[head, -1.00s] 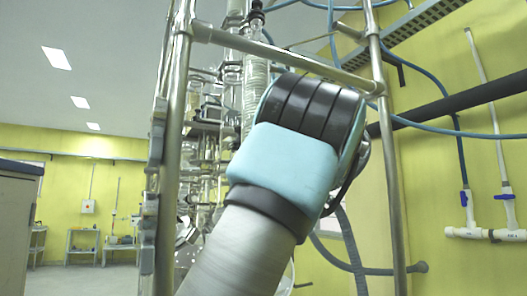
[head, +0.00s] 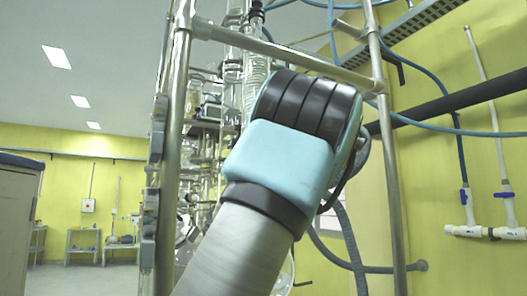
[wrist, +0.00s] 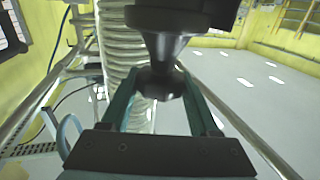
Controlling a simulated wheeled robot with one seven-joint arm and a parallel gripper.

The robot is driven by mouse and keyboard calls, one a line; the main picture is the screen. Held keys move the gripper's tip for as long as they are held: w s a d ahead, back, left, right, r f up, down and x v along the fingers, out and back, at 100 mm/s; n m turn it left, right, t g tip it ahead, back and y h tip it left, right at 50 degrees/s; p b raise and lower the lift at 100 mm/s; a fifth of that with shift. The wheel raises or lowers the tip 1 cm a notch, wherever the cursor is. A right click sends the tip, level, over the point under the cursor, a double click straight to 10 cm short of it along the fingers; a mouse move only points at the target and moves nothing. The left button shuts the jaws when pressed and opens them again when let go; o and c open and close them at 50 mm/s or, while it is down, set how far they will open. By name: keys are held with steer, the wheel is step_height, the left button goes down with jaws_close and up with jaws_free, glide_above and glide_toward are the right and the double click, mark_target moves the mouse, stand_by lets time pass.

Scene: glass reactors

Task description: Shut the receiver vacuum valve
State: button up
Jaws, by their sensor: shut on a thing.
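A black valve piece (wrist: 165,45) fills the top middle of the wrist view, with a wide body, a narrower neck and a rounded black knob end. I take it to be the receiver vacuum valve, though no label shows. My gripper (wrist: 158,88) has its two teal fingers on either side of the knob and is shut on it. The fingertips are partly hidden behind the valve piece. I cannot tell how far the valve is turned. In the head view my arm covers both gripper and valve.
A ribbed glass column (wrist: 118,45) stands close beside the valve. Metal frame posts (head: 172,150) and a crossbar (head: 285,55) surround the glassware (head: 205,130) around my arm. A blue hose (head: 440,85) and white wall pipes (head: 480,232) are at the right.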

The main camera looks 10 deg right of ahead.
steer(key=shift+f+m+t+h+b, duration=0.5)
steer(key=shift+m+t+h+b, duration=0.5)
steer(key=shift+b, duration=1.75)
steer(key=m+t+h+b, duration=0.1)
steer(key=m+h+b, duration=0.1)
steer(key=h+b, duration=0.2)
steer(key=shift+r+h+b, duration=0.1)
steer(key=shift+h+b, duration=0.2)
steer(key=shift+b, duration=0.3)
steer(key=m+h, duration=0.1)
steer(key=m+h+b, duration=0.1)
steer(key=shift+w+a+r+h, duration=0.1)
steer(key=shift+r+h, duration=0.05)
steer(key=shift+h, duration=0.25)
steer(key=m+h, duration=0.2)
steer(key=h+p, duration=0.1)
steer(key=shift+r+m+h, duration=0.25)
steer(key=shift+m+h, duration=0.05)
steer(key=shift+m, duration=0.1)
steer(key=shift+d+h, duration=0.2)
steer(key=shift+h, duration=0.1)
steer(key=m+h+p, duration=0.1)
steer(key=h+p, duration=0.1)
steer(key=p, duration=0.2)
steer(key=shift+d+r+m+g, duration=0.1)
steer(key=shift+r+m+g, duration=0.05)
steer(key=shift+m+g, duration=0.2)
steer(key=shift+m+h+p, duration=0.25)
steer(key=shift+h+p, duration=0.05)
steer(key=shift+p, duration=0.5)
